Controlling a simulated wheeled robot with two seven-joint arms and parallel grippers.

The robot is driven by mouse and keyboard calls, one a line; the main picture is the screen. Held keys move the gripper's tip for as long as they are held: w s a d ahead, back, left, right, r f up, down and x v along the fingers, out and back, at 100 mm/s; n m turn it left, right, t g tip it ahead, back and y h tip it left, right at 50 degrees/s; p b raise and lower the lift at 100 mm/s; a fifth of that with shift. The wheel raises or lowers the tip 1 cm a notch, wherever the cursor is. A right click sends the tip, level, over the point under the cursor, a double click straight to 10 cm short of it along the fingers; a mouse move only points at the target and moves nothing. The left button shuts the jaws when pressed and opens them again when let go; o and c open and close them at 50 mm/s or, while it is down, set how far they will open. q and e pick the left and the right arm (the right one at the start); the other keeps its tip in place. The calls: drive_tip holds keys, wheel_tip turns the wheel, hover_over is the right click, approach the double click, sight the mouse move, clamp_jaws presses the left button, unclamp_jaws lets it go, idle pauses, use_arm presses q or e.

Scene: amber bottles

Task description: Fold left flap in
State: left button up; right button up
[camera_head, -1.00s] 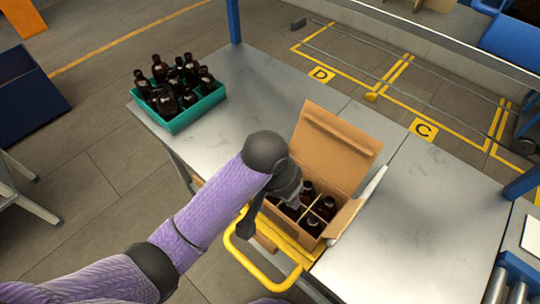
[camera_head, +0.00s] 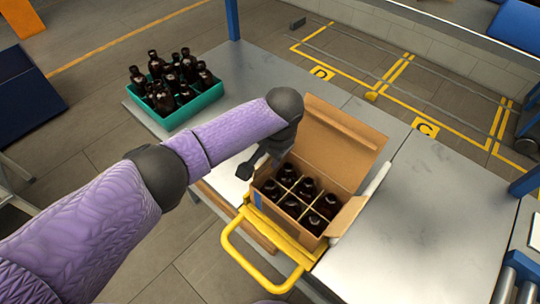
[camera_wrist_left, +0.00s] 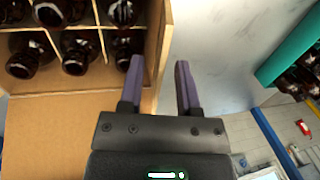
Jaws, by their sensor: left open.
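An open cardboard box (camera_head: 340,145) stands on the table and holds several amber bottles (camera_head: 307,188) between dividers. Its tall back flap stands up and its right flap (camera_head: 348,215) leans outward. My left gripper (camera_head: 250,168) is at the box's left side, near the back corner, and partly covers that side. In the left wrist view the open gripper (camera_wrist_left: 160,62) is empty, and a cardboard strip (camera_wrist_left: 158,45) at the box's left edge appears between its fingers. I cannot tell whether they touch it, or whether the strip is flap or wall. My right gripper is not in view.
A teal crate (camera_head: 180,119) of amber bottles stands at the table's back left. A yellow handle frame (camera_head: 262,275) is at the box's front. The grey table (camera_head: 430,215) is clear right of the box. A blue post (camera_head: 233,20) rises behind.

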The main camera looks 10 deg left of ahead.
use_arm(q)
clamp_jaws()
drive_tip(key=shift+r, duration=0.1)
drive_tip(key=shift+s+d+t+y+p, duration=0.2)
drive_tip(key=shift+d+t+y+p, duration=0.15)
drive_tip(key=shift+p, duration=0.35)
drive_tip(key=shift+s+d+t+y+p, duration=0.15)
drive_tip(key=shift+t+y+p, duration=0.3)
drive_tip(key=shift+y, duration=0.2)
drive_tip(key=shift+s+d+f+t+y, duration=0.2)
drive_tip(key=shift+f+t+y, duration=0.1)
drive_tip(key=shift+y, duration=0.15)
drive_tip(key=shift+s+d+f+t+y, duration=0.15)
drive_tip(key=shift+t+y, duration=0.15)
drive_tip(key=shift+y, duration=0.15)
drive_tip(key=shift+s+d+f+t+y+b, duration=0.1)
drive_tip(key=shift+d+f+t+y+b, duration=0.25)
drive_tip(key=shift+t+y+b, duration=0.4)
